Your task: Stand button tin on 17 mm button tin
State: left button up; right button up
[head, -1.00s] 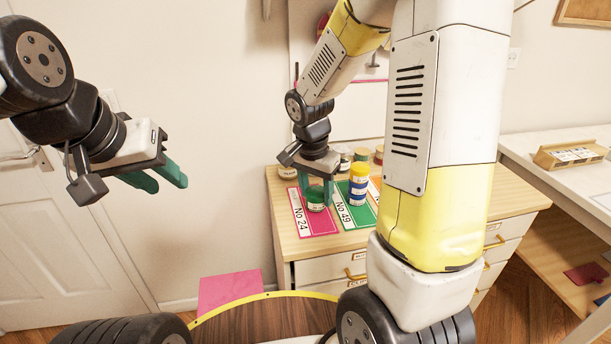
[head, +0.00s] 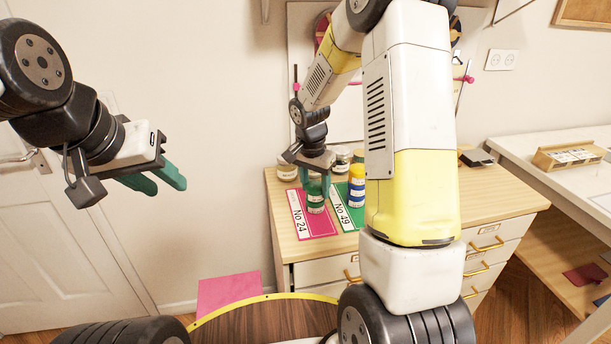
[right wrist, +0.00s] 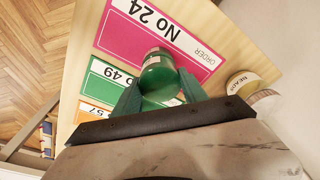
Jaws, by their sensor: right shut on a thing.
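My right gripper (head: 314,184) is shut on a green button tin (head: 315,181) over the pink No 24 card (head: 318,226). In the right wrist view the green tin (right wrist: 158,76) sits between the two green fingertips (right wrist: 156,90). Green with a pale label (head: 316,208) shows directly below the fingers; I cannot tell whether this is a second tin or the same one. A tin with yellow above and blue below (head: 356,186) stands to the right, by the green No 49 card (head: 347,212). No 17 mm marking is readable. My left gripper (head: 160,180) is open and empty, far left.
The cards lie on a wooden drawer cabinet (head: 285,240). Several jars (head: 342,158) stand behind the gripper; two pale-lidded ones (right wrist: 243,84) show in the right wrist view. My right arm hides the cabinet's middle. A white table (head: 560,185) stands at right.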

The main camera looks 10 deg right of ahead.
aim_at(312, 189)
jog(key=shift+f, duration=0.15)
jog(key=o, duration=1.4)
jog(key=shift+o, duration=0.2)
notch_tip(312, 189, up, 12)
jog(key=s+a, duration=0.1)
jog(key=s, duration=0.1)
jog(key=s+r+n+t+y, duration=0.1)
jog(key=s+r+n, duration=0.2)
jog(key=s, duration=0.4)
jog(key=s+r+n+t+y, duration=0.1)
jog(key=s+r+n+t, duration=0.1)
jog(key=s, duration=0.6)
jog(key=s+a+r+n+t+y, duration=0.1)
jog(key=s+r+n, duration=0.3)
jog(key=s+r, duration=0.2)
jog(key=shift+s+t, duration=0.4)
jog(key=shift+s, duration=0.25)
jog(key=shift+a, duration=0.1)
